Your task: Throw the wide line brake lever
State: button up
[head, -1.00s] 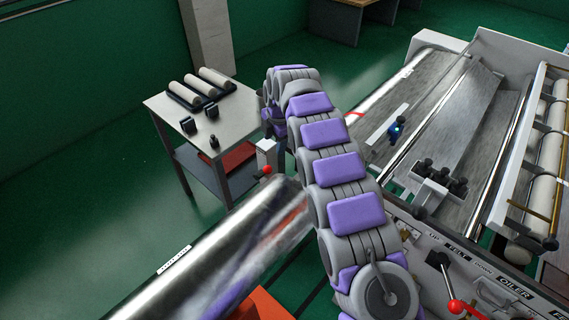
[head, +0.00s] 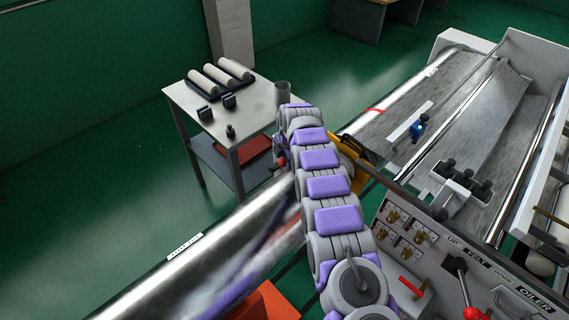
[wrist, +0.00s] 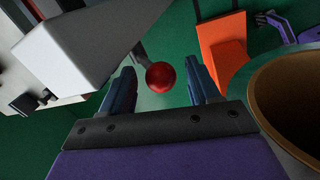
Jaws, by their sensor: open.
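A red ball knob (wrist: 160,76) on a dark rod, which looks like the brake lever, lies between my gripper's fingers (wrist: 160,66) in the wrist view. The fingers are open, with a gap on both sides of the knob. A pale block (wrist: 85,42) is beside the rod at upper left. In the head view the red knob (head: 281,161) shows at the left edge of my arm's far end. My fingers and most of the lever are hidden there behind the arm.
A long shiny roller (head: 190,265) runs below my arm. A work table (head: 255,148) with small rollers stands behind left. A control panel (head: 410,215) with another red-knobbed lever (head: 475,314) is at right. A large round rim (wrist: 262,95) is close to the gripper's right.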

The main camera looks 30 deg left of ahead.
aim_at(278, 166)
jog(key=shift+a+f, duration=0.25)
jog(key=shift+f, duration=0.3)
jog(key=shift+a+f, duration=0.25)
jog(key=shift+f, duration=0.25)
jog(key=shift+d+r, duration=0.2)
jog(key=shift+d, duration=0.25)
jog(key=shift+c, duration=0.2)
jog(key=shift+a+f, duration=0.1)
jog(key=shift+a, duration=0.15)
jog(key=c, duration=0.6)
jog(key=shift+f, duration=0.1)
grip_shut()
